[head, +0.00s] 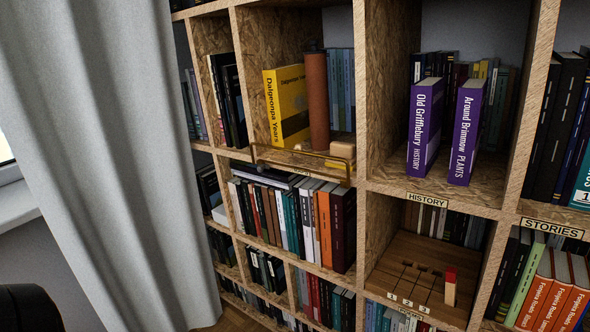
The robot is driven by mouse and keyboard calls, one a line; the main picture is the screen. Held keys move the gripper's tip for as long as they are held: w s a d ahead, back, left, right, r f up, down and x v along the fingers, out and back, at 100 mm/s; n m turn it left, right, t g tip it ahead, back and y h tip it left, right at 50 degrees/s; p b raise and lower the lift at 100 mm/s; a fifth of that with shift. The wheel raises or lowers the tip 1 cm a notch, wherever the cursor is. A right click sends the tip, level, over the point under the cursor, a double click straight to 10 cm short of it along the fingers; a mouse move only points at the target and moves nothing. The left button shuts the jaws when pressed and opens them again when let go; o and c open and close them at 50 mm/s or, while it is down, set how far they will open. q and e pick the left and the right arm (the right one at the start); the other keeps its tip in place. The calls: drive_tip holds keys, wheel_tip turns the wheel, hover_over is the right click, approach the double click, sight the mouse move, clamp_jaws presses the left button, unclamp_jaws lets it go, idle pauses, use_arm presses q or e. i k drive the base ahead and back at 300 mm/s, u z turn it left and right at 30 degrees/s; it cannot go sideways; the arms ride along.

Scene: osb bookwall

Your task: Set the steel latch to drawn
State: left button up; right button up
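I cannot pick out a steel latch with certainty in the head view. A wooden board (413,262) with dark slots and labels 1, 2 and 3 sits in the lower right compartment. An upright pale wooden peg with a red top (450,287) stands at its right side. A thin brass-coloured rail (300,167) runs across the front of the compartment with the yellow book. Neither of my grippers shows. A dark rounded shape at the lower left corner looks like part of my arm.
The yellow book (287,104), a brown cylinder (317,102) and a small pale block (342,150) stand behind the rail. Two purple books (425,125) stand in the HISTORY compartment. Full book rows fill other compartments. A grey curtain (110,170) hangs at left.

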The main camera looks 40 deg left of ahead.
sight(261, 168)
drive_tip(key=u, duration=1.35)
drive_tip(key=k, duration=0.65)
drive_tip(key=u, duration=0.55)
drive_tip(key=i, duration=1.1)
drive_tip(key=u, duration=0.35)
